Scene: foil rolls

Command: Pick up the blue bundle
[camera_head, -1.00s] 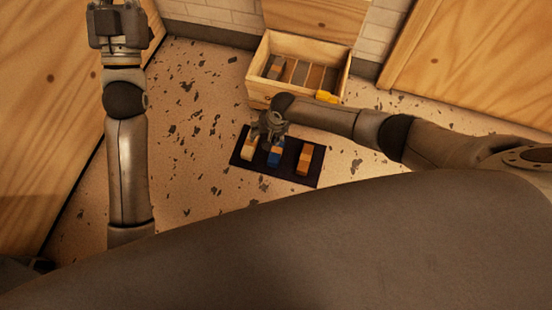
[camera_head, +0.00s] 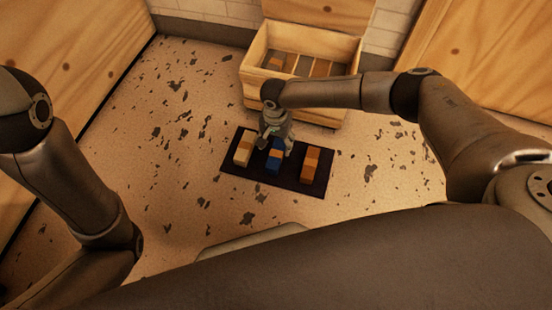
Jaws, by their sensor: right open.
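The blue bundle (camera_head: 274,166) lies on a dark mat (camera_head: 232,186), between a pale bundle and an orange one. It is blue with an orange-brown band. My right gripper (camera_head: 275,146) is open over the far end of the blue bundle and hides part of it. I cannot tell whether the fingers touch it. My left arm shows at the left edge, but its gripper is out of the picture.
The pale bundle (camera_head: 243,149) lies left of the blue one, and the orange bundle (camera_head: 311,165) lies right of it. A wooden crate (camera_head: 257,47) with slots stands behind the mat. Speckled floor is clear to the left.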

